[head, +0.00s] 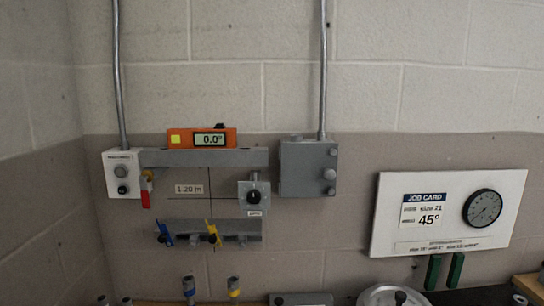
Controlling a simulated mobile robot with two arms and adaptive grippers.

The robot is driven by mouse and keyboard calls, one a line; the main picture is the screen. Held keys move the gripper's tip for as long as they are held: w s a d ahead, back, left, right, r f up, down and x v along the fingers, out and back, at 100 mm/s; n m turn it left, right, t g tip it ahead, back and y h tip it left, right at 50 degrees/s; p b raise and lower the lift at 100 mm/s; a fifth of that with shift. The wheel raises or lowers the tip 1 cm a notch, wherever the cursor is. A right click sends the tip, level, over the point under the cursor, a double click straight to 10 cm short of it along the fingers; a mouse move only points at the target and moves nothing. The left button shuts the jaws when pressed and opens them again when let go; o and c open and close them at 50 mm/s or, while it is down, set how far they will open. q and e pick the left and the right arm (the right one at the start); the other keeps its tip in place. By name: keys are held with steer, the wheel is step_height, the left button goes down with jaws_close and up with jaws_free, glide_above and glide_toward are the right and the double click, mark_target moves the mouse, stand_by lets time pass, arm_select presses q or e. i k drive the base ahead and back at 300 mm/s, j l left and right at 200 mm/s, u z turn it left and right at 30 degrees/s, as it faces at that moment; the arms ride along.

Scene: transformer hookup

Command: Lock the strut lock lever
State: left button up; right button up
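A grey horizontal strut (204,158) is on the wall between a white box and a grey box. A small red lever (146,191) hangs down just below the strut's left end, beside the white box. It looks like the strut lock lever, but no readable label on it confirms this. An orange digital level (202,139) sits on top of the strut and reads 0.0°. The strut looks level. Neither of my grippers is in view.
The white box (122,174) and grey box (309,168) have conduits above. A knob box (254,197) hangs below the strut. A lower rail (245,229) carries blue and yellow clips. A job card board (446,212) reads 45°. Several parts line the bottom edge.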

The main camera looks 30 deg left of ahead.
mark_target(145, 197)
steer(key=u, duration=1.2)
